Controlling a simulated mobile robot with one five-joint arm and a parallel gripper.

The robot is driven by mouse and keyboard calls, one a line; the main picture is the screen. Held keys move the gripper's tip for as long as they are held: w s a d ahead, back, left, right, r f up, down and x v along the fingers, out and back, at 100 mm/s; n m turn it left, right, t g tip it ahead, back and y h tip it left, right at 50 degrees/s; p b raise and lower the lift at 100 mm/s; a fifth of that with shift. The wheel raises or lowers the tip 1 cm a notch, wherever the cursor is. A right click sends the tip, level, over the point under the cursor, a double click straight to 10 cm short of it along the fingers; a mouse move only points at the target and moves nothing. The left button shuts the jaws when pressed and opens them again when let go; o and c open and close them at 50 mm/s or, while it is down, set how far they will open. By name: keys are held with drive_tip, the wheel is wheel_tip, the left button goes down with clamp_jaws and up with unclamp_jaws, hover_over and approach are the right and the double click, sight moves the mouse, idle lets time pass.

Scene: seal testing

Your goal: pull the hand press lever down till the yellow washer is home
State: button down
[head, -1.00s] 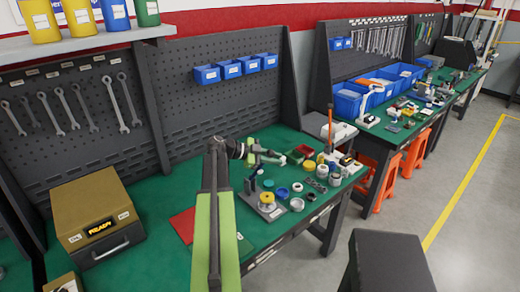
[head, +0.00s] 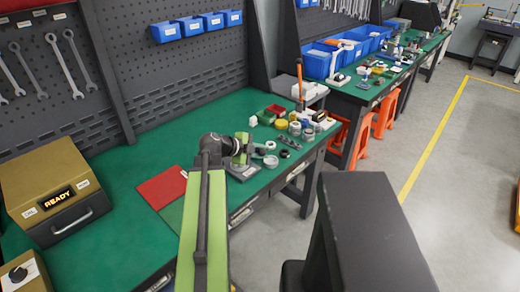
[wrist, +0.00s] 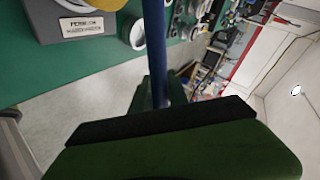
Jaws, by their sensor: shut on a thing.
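The hand press shows its grey base (head: 243,173) near the front of the green bench in the head view; its labelled base (wrist: 62,32) is at the top left of the wrist view. Its blue lever (wrist: 156,45) runs down the wrist view and passes behind the dark pad of my jaw. My gripper (head: 241,151) is over the press in the head view and shut on the lever. My arm and gripper hide most of the press. I cannot make out the yellow washer, so its seating cannot be told.
White and grey rings (head: 271,161) and several small parts lie right of the press. A red mat (head: 163,187) lies to its left. A gold box marked READY (head: 57,194) stands farther left. A dark block (head: 365,230) stands in front, at right.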

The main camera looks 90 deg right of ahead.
drive_tip(key=shift+s+a+f+b, duration=0.15)
drive_tip(key=shift+f+b, duration=0.15)
drive_tip(key=shift+f, duration=0.15)
drive_tip(key=shift+s+a+f+b, duration=0.1)
drive_tip(key=shift+f+b, duration=0.15)
drive_tip(key=shift+f, duration=0.15)
drive_tip(key=c, duration=1.3)
unclamp_jaws()
drive_tip(key=shift+r, duration=0.1)
drive_tip(key=shift+w, duration=0.1)
drive_tip(key=p+v, duration=0.4)
drive_tip(key=v, duration=0.3)
drive_tip(key=shift+w+r, duration=0.1)
drive_tip(key=shift+r, duration=0.05)
